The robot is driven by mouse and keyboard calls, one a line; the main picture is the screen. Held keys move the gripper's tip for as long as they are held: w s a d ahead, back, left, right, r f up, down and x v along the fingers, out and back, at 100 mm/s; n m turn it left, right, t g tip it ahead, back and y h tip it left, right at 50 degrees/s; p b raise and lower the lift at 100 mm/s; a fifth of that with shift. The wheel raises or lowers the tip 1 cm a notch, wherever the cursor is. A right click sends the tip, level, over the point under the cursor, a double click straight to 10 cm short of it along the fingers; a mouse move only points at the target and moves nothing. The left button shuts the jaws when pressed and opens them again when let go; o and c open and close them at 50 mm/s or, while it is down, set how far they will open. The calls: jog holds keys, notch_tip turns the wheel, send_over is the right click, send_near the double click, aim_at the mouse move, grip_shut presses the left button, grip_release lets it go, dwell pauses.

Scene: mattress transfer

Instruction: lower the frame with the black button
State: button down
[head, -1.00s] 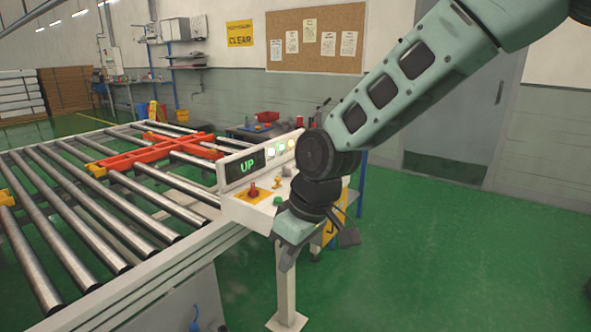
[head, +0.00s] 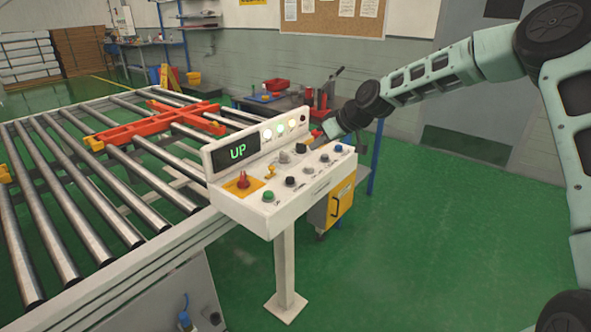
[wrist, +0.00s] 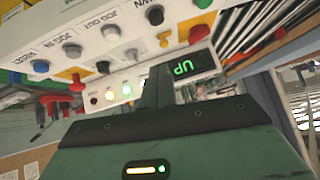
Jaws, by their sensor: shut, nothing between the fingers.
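The white control panel (head: 262,213) stands on a post beside the roller table, and its display (head: 237,153) reads UP in green. The black button (head: 291,181) sits beside the green button (head: 268,196) in the front row; in the wrist view the black button (wrist: 155,14) is near the top edge. The orange-red frame (head: 150,125) lies among the rollers. My gripper (head: 328,131) is beside the panel's far right end, apart from the black button. In the wrist view my gripper (wrist: 158,75) is shut and empty.
A red mushroom button (head: 243,182) on a yellow plate, a yellow key (head: 270,170) and a grey knob (head: 284,156) stand up from the panel. Behind is a workbench (head: 265,98) with tools. A yellow cabinet (head: 341,199) is at right. Open green floor lies in front.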

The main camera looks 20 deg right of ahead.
jog(key=p, duration=0.4)
send_over(296, 185)
notch_tip(296, 185, down, 7)
jog(key=shift+w+d+r, duration=0.1)
notch_tip(296, 185, down, 3)
jog(key=shift+f+p, duration=0.2)
jog(key=shift+p, duration=0.3)
jog(key=shift+a+f, duration=0.2)
jog(key=shift+f, duration=0.35)
